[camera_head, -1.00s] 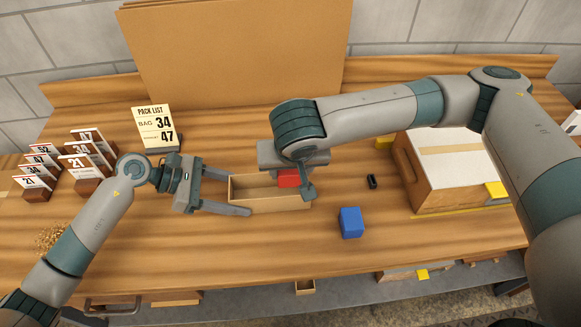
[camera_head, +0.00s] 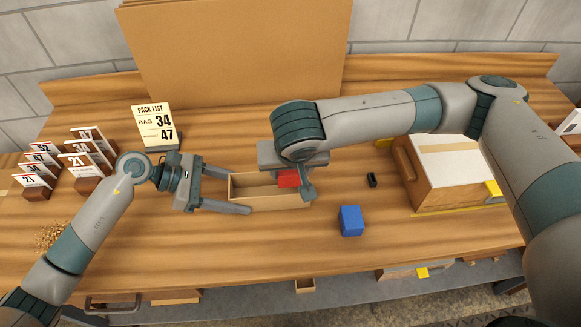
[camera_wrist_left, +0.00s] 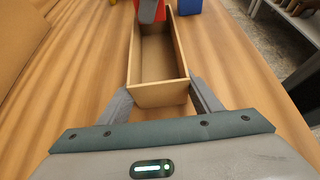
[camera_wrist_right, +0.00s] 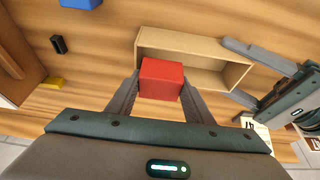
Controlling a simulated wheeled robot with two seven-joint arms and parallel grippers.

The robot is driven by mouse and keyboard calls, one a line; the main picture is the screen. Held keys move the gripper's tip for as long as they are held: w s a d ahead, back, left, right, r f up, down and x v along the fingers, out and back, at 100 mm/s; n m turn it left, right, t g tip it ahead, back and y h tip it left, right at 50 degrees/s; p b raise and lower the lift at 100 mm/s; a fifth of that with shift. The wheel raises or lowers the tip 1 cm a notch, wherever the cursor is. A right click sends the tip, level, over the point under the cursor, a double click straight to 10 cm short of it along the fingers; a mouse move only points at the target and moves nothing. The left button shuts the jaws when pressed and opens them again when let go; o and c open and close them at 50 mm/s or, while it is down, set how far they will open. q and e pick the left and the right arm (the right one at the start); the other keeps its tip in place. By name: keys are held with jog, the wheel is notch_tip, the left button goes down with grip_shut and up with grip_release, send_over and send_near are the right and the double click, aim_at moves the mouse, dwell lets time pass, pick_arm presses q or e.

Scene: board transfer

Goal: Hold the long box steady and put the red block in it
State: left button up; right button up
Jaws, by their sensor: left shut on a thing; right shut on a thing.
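The long box (camera_head: 268,204) is an open, light-wood tray on the table, and it also shows in the left wrist view (camera_wrist_left: 158,95). My left gripper (camera_head: 228,192) is shut on its left end, one finger along each long side (camera_wrist_left: 160,98). The red block (camera_head: 288,179) is between the fingers of my right gripper (camera_wrist_right: 161,90), at the right end of the box. In the right wrist view the red block (camera_wrist_right: 161,78) overlaps the box's end. The right arm partly hides the block in the head view, and I cannot tell whether it touches the box floor.
A blue block (camera_head: 351,221) stands right of the box, with a small black object (camera_head: 372,180) behind it. A large wooden case (camera_head: 450,175) is at the right. A pack list card (camera_head: 154,127) and number cards (camera_head: 85,155) stand at the left. The front table is mostly clear.

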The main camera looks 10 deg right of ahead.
jog(key=o, duration=1.2)
jog(key=shift+r, duration=0.1)
jog(key=v, duration=1.1)
jog(key=shift+s+r, duration=0.2)
jog(key=shift+r, duration=0.15)
pick_arm(q)
jog(key=o, duration=1.3)
jog(key=shift+o, duration=0.2)
jog(key=shift+a, duration=0.15)
